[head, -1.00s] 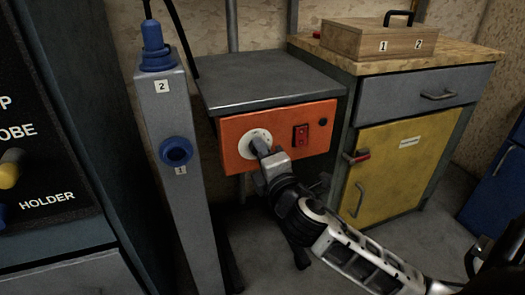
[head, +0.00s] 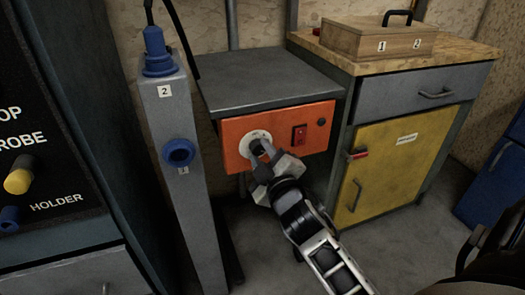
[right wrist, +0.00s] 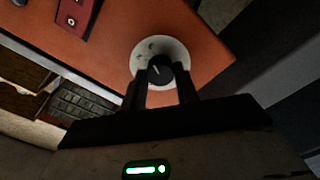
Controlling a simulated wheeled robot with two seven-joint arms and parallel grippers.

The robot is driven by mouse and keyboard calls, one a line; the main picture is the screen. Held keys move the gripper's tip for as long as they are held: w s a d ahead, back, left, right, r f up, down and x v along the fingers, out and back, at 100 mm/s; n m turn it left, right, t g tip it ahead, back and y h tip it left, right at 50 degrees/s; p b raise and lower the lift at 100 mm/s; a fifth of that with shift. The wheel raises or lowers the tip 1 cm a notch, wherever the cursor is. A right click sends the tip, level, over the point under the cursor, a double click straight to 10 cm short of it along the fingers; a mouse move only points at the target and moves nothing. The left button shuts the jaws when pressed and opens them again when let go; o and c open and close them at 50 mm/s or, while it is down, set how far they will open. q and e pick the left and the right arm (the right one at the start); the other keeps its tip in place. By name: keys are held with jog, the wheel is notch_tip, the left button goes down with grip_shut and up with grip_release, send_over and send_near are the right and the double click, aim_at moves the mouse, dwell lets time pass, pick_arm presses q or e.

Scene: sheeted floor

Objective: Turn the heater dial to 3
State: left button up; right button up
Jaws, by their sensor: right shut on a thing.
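The heater's orange front panel (head: 285,133) is on a grey metal box with a dark top. Its round white dial plate (head: 247,150) carries a dark knob, which shows in the right wrist view as a black knob (right wrist: 159,69) with a pale pointer line. My right gripper (head: 261,158) is at the dial, with its fingers shut on the knob, one on each side. The fingers hide part of the knob and plate, and the plate's marks are too small to read. My left gripper is not in view.
A red switch (head: 300,135) is right of the dial. A grey post (head: 180,200) with blue sockets stands close on the left. A yellow-door cabinet (head: 385,165) with a wooden box (head: 365,42) on top is on the right.

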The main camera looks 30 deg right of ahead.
jog(key=shift+m, duration=0.3)
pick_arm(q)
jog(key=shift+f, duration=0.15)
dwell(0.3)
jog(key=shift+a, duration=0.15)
pick_arm(e)
jog(key=o, duration=1)
jog(key=shift+s, duration=0.1)
pick_arm(q)
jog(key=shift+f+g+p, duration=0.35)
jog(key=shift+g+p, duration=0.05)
jog(key=shift+p, duration=0.1)
pick_arm(e)
jog(key=v, duration=0.7)
jog(key=shift+s, duration=0.15)
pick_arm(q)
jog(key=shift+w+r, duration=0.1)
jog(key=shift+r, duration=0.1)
